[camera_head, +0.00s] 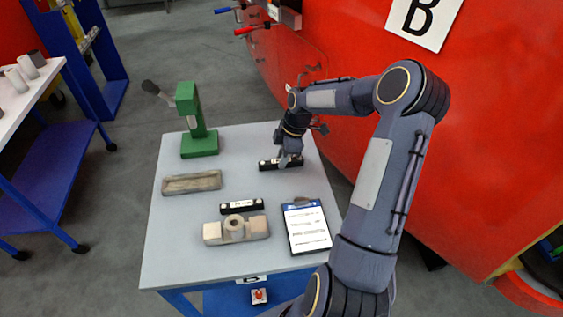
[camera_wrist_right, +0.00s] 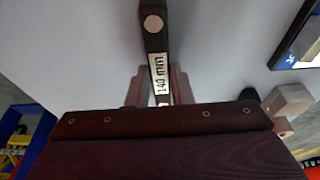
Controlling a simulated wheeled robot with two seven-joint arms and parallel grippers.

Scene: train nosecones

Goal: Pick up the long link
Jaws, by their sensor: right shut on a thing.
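A black link (camera_head: 268,164) lies at the back right of the grey table. My right gripper (camera_head: 287,158) points down at it, its fingers shut on the link's sides. In the right wrist view the link (camera_wrist_right: 154,40) runs between the two fingers (camera_wrist_right: 158,90), and its white label reads "140 mm". I cannot tell whether the link touches the table or is slightly above it. A second black link (camera_head: 242,206) with a white label lies nearer the front and looks a little shorter. My left gripper is not in view.
On the grey table (camera_head: 165,245) are a green press (camera_head: 199,143), a beige tray (camera_head: 192,182), a beige fixture (camera_head: 236,230) with a ring, and a clipboard (camera_head: 307,228). A red train nosecone (camera_head: 490,150) stands close on the right. A blue cart (camera_head: 45,175) is at left.

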